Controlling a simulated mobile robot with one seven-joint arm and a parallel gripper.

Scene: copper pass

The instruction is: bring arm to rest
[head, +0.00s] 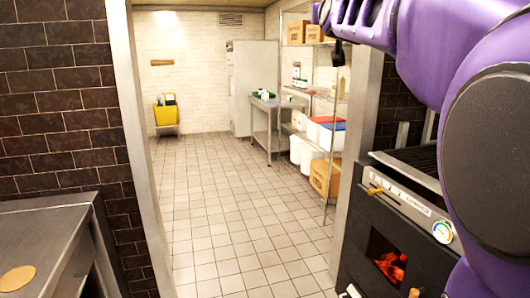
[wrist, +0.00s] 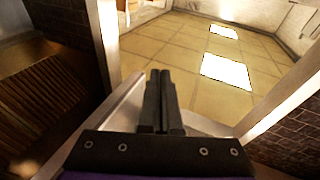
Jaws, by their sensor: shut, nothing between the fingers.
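My purple arm is raised and folded at the right side of the head view. My gripper (wrist: 161,102) shows in the wrist view with its two dark fingers side by side and closed together. Nothing is between the fingers. In the wrist view it points out over the tiled floor, with a door frame behind it. In the head view the fingers cannot be made out clearly at the top right.
A black oven (head: 405,215) with glowing coals stands at right, close to my arm. A steel counter (head: 50,235) is at lower left. The doorway's tiled floor (head: 240,220) is clear. Beyond are shelves (head: 327,98), a steel table (head: 268,112) and a yellow bucket (head: 166,115).

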